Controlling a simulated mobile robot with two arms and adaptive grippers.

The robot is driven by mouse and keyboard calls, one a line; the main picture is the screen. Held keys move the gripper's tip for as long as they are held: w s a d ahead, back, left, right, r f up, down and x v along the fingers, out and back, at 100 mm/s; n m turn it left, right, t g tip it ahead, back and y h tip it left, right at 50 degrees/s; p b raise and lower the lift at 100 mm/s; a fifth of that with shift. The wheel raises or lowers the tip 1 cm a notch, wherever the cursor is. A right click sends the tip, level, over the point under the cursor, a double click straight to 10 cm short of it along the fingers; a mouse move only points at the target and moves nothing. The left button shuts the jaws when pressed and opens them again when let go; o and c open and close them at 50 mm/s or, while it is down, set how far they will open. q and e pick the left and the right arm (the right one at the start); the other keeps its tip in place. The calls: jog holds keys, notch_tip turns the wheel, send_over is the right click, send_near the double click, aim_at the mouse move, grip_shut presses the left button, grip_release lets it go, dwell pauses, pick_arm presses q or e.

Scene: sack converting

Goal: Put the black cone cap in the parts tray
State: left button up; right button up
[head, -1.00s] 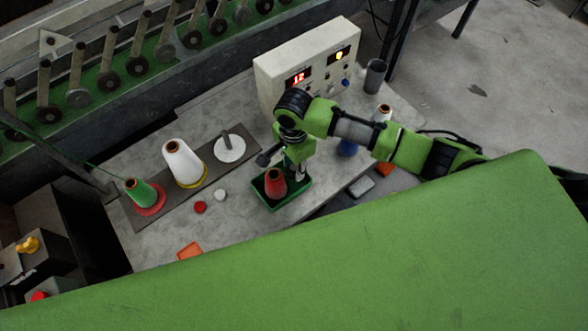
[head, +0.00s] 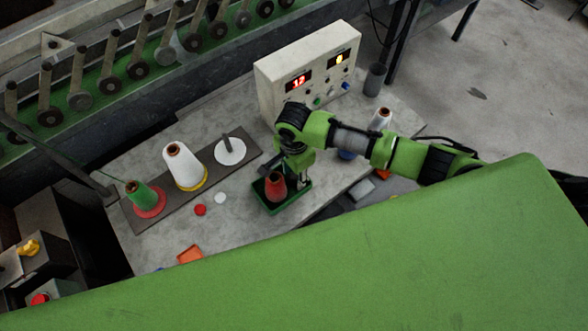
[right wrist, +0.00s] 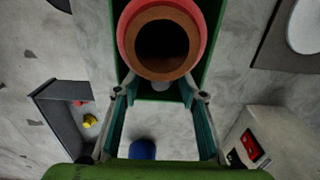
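The green parts tray (head: 291,204) stands at the front of the grey table with a red cone (head: 276,186) in it. In the right wrist view the cone (right wrist: 160,47) shows from above, with the tray wall (right wrist: 213,35) beside it. My right gripper (head: 301,182) is low at the tray's right rear side. A small pale round thing (right wrist: 161,87) shows in the tray between the fingertips. I cannot make out the black cone cap in either view. My left gripper is not in view.
A red cap (head: 200,210) and a white cap (head: 220,198) lie left of the tray. A white cone (head: 184,166) and a green cone (head: 143,195) stand on the dark strip. A control box (head: 308,70) stands behind my right arm. An orange tray (head: 190,254) lies at the front edge.

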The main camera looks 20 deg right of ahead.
aim_at(294, 176)
notch_tip(294, 176, up, 12)
jog(key=b, duration=0.1)
dwell(0.8)
